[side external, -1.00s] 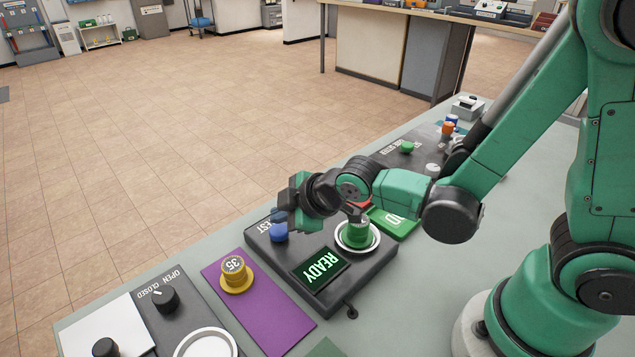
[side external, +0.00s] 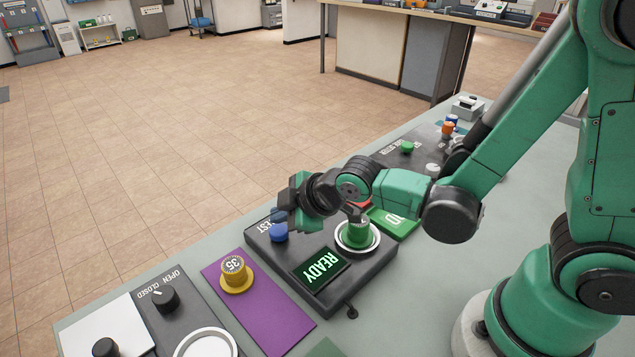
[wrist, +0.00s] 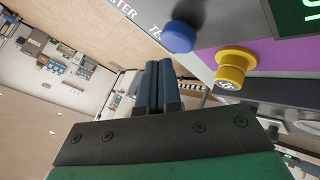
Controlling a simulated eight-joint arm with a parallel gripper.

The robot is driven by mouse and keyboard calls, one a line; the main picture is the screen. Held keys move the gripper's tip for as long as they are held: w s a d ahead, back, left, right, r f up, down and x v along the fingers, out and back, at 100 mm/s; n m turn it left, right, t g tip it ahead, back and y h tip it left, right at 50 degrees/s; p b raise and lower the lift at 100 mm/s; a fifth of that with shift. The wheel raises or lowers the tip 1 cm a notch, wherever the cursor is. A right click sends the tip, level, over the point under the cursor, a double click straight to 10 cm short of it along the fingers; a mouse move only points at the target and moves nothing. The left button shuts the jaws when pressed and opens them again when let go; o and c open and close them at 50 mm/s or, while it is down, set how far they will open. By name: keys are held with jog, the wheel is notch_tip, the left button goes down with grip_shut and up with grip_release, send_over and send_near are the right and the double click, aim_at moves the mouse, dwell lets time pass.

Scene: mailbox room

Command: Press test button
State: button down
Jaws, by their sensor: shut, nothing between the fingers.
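The tester is a dark grey box with a lit READY screen (side external: 321,270) and a label partly hidden, ending in "EST". A round blue button (side external: 279,232) stands at its far left corner, and it also shows in the wrist view (wrist: 178,37). A green cylinder (side external: 357,234) stands in the white-rimmed round seat of the box. My gripper (side external: 288,212) is shut and empty, just above and beside the blue button. In the wrist view the closed fingertips (wrist: 158,68) lie below the button in the picture.
A yellow weight marked 35 (side external: 234,272) stands on a purple mat (side external: 258,310) to the left. A panel with an OPEN/CLOSED knob (side external: 165,299) is nearer the front left. A green pad (side external: 394,222) lies behind the tester. The table's far edge is close to my gripper.

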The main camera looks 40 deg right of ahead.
aim_at(284, 231)
jog(key=shift+f, duration=0.15)
dwell(0.6)
jog(key=shift+f, duration=0.3)
jog(key=shift+r, duration=0.1)
dwell(0.3)
jog(key=shift+r, duration=0.35)
jog(key=shift+r, duration=0.1)
jog(key=shift+r, duration=2.4)
